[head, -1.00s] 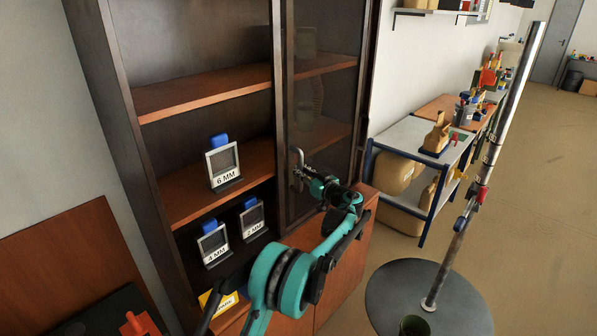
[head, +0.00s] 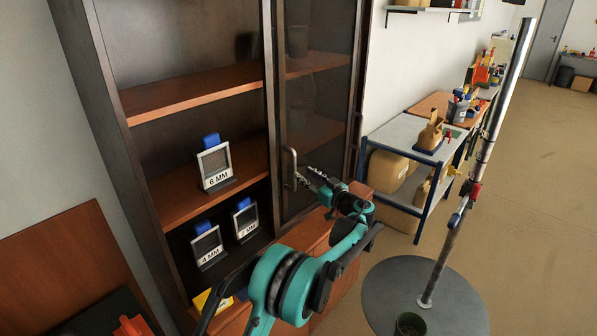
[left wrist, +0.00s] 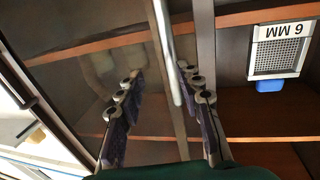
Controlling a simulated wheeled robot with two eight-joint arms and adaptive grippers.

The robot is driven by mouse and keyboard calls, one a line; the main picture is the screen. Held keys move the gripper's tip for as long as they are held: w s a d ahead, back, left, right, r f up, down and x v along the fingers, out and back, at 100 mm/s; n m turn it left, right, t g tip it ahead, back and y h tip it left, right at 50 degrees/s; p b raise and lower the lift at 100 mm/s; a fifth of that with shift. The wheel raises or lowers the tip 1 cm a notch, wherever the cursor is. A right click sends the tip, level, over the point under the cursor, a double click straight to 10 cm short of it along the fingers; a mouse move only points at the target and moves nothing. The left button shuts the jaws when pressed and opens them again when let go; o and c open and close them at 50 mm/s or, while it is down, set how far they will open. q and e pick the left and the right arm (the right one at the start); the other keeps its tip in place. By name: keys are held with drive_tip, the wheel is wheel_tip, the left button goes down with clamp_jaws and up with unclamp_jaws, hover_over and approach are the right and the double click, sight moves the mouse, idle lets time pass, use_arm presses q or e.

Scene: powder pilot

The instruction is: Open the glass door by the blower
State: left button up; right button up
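The glass door (head: 318,120) covers the right half of the dark cabinet and looks shut or nearly so; I cannot tell if it is slightly ajar. Its metal handle (head: 290,168) is upright at the door's left side. My left gripper (head: 306,177) is open, just right of the handle. In the left wrist view, the handle (left wrist: 166,45) runs down between the spread fingers (left wrist: 157,80), with no clear contact. Dim objects stand behind the glass; I cannot tell whether one is the blower. My right gripper is not in view.
The open left half of the cabinet holds framed blocks marked 6 MM (head: 216,165), 4 MM (head: 207,246) and 2 MM (head: 246,220). A blue-legged shelf rack (head: 407,137) stands right of the cabinet. A pole on a round base (head: 385,285) stands on the floor; open floor lies beyond.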

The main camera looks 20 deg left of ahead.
use_arm(q)
drive_tip(key=v, duration=0.6)
drive_tip(key=shift+s+d, duration=0.2)
drive_tip(key=s+a+m+g+h, duration=0.2)
drive_tip(key=s+a+m+h, duration=0.15)
drive_tip(key=s, duration=0.65)
drive_tip(key=s+a+m+g+h, duration=0.15)
drive_tip(key=s+h, duration=0.25)
drive_tip(key=s, duration=0.6)
drive_tip(key=s+d+f+m+h, duration=0.3)
drive_tip(key=s+f, duration=0.1)
drive_tip(key=s, duration=0.7)
drive_tip(key=s+d+f+m+h, duration=0.3)
drive_tip(key=s+d+f+h, duration=0.1)
drive_tip(key=s, duration=0.8)
drive_tip(key=shift+d+f+t, duration=0.15)
drive_tip(key=shift+f+t, duration=0.2)
drive_tip(key=shift+f, duration=0.15)
